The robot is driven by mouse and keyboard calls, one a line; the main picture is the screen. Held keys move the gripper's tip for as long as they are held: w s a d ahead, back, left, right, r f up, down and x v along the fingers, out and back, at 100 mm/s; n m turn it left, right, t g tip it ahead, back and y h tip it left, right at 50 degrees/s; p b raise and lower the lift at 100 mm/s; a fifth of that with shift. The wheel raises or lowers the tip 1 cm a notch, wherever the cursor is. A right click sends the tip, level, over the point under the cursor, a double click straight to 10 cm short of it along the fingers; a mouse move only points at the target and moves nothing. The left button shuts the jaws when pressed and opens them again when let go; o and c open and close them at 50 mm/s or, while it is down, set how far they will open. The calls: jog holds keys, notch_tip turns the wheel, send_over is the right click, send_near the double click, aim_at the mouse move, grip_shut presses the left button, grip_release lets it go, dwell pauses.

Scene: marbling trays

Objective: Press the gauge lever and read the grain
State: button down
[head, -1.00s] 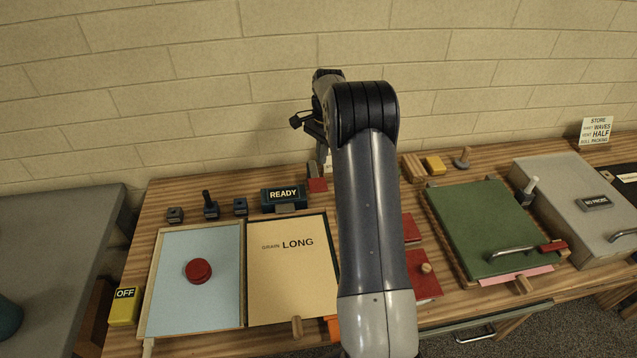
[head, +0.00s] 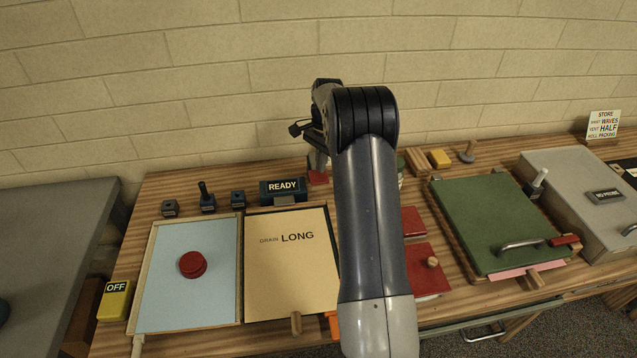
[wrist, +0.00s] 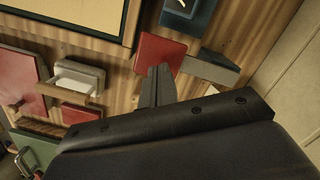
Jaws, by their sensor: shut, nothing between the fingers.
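A red square pad (head: 317,178) on a grey arm, which looks like the gauge lever, sits at the back of the bench, right of the dark READY box (head: 283,187). The pad also shows in the wrist view (wrist: 157,50), beside that dark box. My gripper (wrist: 158,70) is shut and empty, its fingertips over the pad's edge. In the head view my gripper (head: 318,165) points down at the pad. I cannot tell whether it touches or whether the lever is down. A tan card (head: 290,280) reads GRAIN LONG.
A pale blue tray (head: 215,285) with a red knob (head: 192,264) lies left of the card. A yellow OFF block (head: 115,300) is at the left edge. Red pieces (head: 425,260), a green board (head: 490,220) and a grey box (head: 575,185) stand right. A brick wall is close behind.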

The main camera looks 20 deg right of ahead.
jog(key=shift+f, duration=0.5)
